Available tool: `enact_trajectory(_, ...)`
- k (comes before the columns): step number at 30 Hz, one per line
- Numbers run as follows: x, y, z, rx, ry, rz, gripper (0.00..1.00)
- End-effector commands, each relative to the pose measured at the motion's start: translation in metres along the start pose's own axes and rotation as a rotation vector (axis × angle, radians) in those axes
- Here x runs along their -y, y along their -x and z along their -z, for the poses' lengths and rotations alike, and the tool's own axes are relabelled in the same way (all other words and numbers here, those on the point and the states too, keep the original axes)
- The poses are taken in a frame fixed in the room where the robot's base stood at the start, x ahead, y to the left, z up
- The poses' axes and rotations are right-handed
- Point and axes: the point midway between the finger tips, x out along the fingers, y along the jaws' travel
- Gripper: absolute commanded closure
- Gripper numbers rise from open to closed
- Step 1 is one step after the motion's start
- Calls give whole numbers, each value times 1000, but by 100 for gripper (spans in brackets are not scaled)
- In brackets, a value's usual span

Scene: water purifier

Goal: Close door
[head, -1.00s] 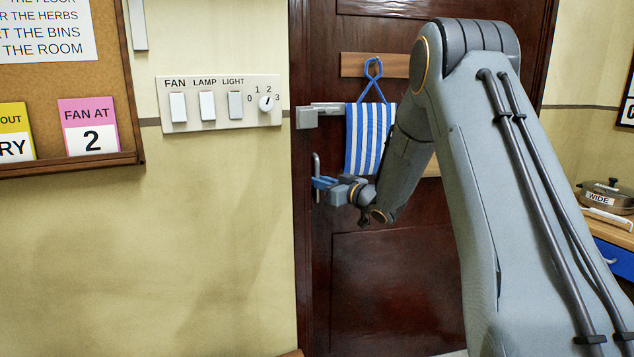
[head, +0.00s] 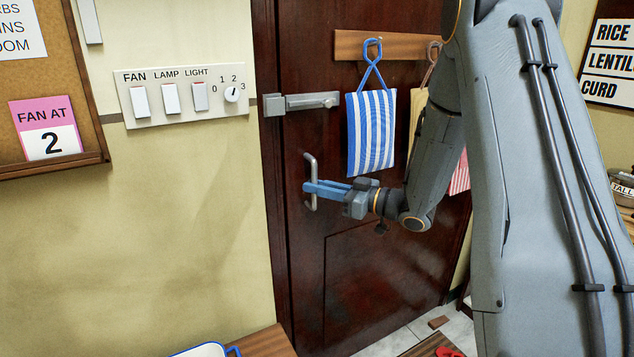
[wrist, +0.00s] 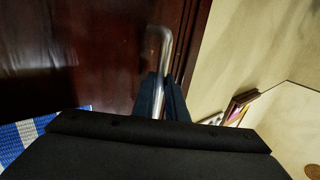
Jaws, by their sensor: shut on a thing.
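The dark brown wooden door (head: 345,270) fills the middle of the head view, with its upright metal handle (head: 312,168) near its left edge. My gripper (head: 318,187) reaches in from the right, its blue fingers shut on the handle. In the wrist view the handle (wrist: 158,50) runs down between the dark fingers (wrist: 160,95), with the door (wrist: 70,55) on the left and the wall on the right. A grey metal bolt (head: 312,101) sits above the handle. Its left end lies by the door frame (head: 267,180). I cannot tell whether a gap is left at the edge.
A blue-striped cloth bag (head: 371,132) hangs from a wooden hook rail (head: 385,46) on the door, above my gripper. A switch panel (head: 185,94) and pinboard (head: 50,110) are on the left wall. A wooden surface (head: 265,344) stands low at the door's left.

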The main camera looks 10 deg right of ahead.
Motion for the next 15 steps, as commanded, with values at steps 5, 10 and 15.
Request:
enact_trajectory(5,5,1,-3,3,-7,9,84)
enact_trajectory(10,6,-1,-2,2,-6,12,80)
enact_trajectory(15,6,-2,-1,1,-4,13,80)
